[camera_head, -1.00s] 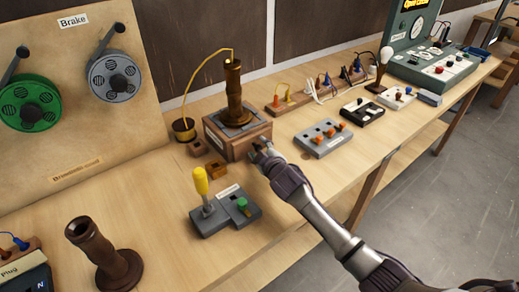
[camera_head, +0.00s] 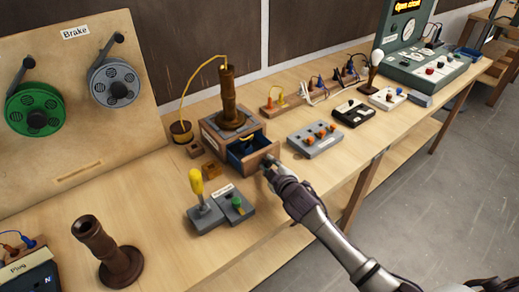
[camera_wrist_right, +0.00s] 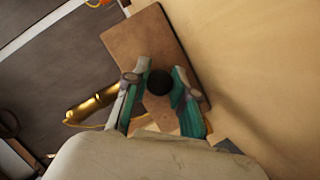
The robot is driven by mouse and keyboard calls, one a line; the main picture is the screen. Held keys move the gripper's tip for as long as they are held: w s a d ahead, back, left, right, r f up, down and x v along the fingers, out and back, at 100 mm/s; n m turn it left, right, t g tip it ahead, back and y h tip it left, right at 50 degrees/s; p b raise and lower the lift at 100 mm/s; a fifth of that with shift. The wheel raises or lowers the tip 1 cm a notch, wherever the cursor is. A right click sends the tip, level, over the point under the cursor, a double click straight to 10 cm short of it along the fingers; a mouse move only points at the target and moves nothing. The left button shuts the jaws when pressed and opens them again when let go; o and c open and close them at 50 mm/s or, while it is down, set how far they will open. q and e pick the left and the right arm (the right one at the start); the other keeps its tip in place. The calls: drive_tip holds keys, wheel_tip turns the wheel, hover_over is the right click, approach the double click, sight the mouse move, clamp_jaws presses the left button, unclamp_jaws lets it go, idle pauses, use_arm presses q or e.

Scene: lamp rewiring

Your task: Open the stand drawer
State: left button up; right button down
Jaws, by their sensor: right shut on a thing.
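The wooden lamp stand (camera_head: 213,141) is a box with a dark upright column (camera_head: 229,100) on top. Its drawer (camera_head: 260,158) is pulled out toward the lower right, showing a blue inside with something yellow in it. My right gripper (camera_head: 269,165) is at the drawer's front. In the right wrist view, its fingers (camera_wrist_right: 161,74) are closed around the dark round knob (camera_wrist_right: 159,84) on the brown drawer front (camera_wrist_right: 155,35). My left gripper is in neither view.
A lever box (camera_head: 203,215) with a yellow handle stands just in front of the stand. A grey switch box (camera_head: 314,140) is to the right. A loose brown column (camera_head: 108,255) stands at the front left.

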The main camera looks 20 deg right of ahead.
drive_tip(key=shift+s+d+r+p, duration=0.15)
drive_tip(key=shift+s+d, duration=0.05)
drive_tip(key=shift+s, duration=0.35)
drive_tip(key=shift+s+d+r+p, duration=0.1)
drive_tip(key=shift+s+d+p, duration=0.1)
drive_tip(key=shift+s, duration=0.3)
drive_tip(key=shift+s+d+f, duration=0.1)
drive_tip(key=shift+s+f, duration=0.05)
drive_tip(key=shift+s, duration=0.1)
drive_tip(key=shift+f, duration=0.2)
drive_tip(key=shift+s+r, duration=0.1)
drive_tip(key=shift+s, duration=0.1)
drive_tip(key=c, duration=0.9)
unclamp_jaws()
drive_tip(key=shift+w, duration=0.1)
drive_tip(key=shift+c, duration=0.2)
drive_tip(key=v, duration=1.2)
